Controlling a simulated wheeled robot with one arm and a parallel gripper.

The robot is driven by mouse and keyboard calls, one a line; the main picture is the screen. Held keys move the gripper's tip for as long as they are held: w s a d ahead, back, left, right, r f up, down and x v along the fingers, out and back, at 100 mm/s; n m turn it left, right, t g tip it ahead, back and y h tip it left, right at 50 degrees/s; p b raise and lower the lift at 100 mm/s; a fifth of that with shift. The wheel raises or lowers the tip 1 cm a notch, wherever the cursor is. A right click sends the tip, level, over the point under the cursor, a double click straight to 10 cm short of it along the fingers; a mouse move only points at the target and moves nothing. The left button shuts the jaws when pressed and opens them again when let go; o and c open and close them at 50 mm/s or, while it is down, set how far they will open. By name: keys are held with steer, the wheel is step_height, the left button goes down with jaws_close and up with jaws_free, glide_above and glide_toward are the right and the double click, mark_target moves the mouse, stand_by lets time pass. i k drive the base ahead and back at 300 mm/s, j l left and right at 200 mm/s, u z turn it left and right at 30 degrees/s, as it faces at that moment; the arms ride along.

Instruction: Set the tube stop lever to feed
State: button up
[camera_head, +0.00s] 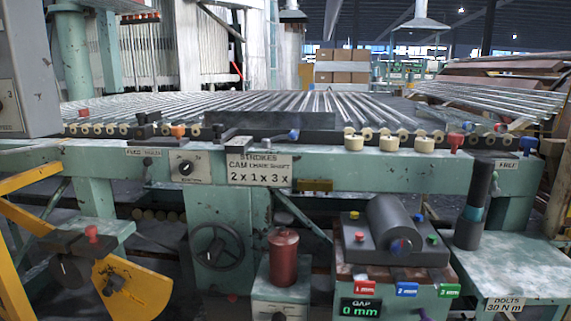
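A small label plate (147,152) sits on the left of the green machine beam. Its small print looks like FEED with a second word that I cannot read surely. Above the plate, a dark block with a handle (147,130) sits by the rollers. Glass tubes (300,101) lie in rows on the bed behind. My gripper does not show in the camera_head view.
A dial box (187,166) and a strokes plate (259,170) are right of the lever. A blue-ended lever (528,146) stands above a label at far right. A handwheel (216,246), red cylinder (284,258) and gap unit (397,235) fill the front.

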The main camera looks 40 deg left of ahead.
mark_target(145, 177)
steer(key=u, duration=2.4)
